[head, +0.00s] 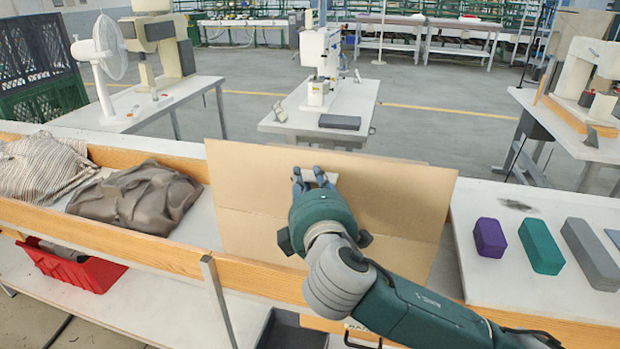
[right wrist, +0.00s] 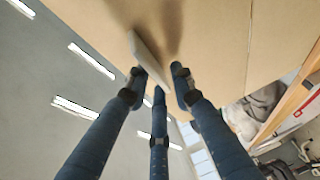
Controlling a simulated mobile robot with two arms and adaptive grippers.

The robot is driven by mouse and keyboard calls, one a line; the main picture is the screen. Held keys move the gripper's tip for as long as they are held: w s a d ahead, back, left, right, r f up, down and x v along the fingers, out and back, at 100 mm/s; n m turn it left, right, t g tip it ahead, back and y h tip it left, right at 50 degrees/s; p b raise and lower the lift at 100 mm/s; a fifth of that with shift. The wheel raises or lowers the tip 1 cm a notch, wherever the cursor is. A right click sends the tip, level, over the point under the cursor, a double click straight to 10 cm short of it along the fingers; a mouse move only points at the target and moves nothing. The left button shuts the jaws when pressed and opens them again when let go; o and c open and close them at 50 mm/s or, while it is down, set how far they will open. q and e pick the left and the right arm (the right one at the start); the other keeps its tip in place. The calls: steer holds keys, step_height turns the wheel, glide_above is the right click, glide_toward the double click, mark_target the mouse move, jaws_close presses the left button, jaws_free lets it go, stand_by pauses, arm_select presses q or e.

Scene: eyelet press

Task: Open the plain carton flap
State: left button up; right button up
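The plain brown carton (head: 245,180) stands at the middle of the bench, with a broad cardboard panel facing me; its seams make it hard to tell where the flap ends. A pale flat tab (head: 332,177) sticks out from the cardboard near the upper middle. My right gripper (head: 312,179) is at this tab, its dark blue fingers spread apart. In the right wrist view the tab (right wrist: 147,56) stands out from the cardboard (right wrist: 215,40), beside the left finger, with a gap to the right finger. Whether any finger touches it is unclear. My left gripper is out of view.
A crumpled grey-brown cloth (head: 140,197) and a striped cloth (head: 42,165) lie left of the carton. Purple (head: 490,237), teal (head: 541,246) and grey blocks (head: 590,254) sit on the white surface at right. A red bin (head: 72,268) is on the lower shelf.

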steer(key=shift+w+d+f, duration=0.1)
steer(key=shift+d+f, duration=0.15)
steer(key=shift+f, duration=0.5)
steer(key=shift+a+r, duration=0.1)
steer(key=shift+r, duration=0.1)
steer(key=p+v, duration=0.3)
steer(key=v, duration=0.9)
steer(key=shift+r+p, duration=0.2)
steer(key=shift+p, duration=0.2)
stand_by(0.4)
step_height(320, 180, up, 10)
steer(key=shift+s, duration=0.2)
stand_by(0.3)
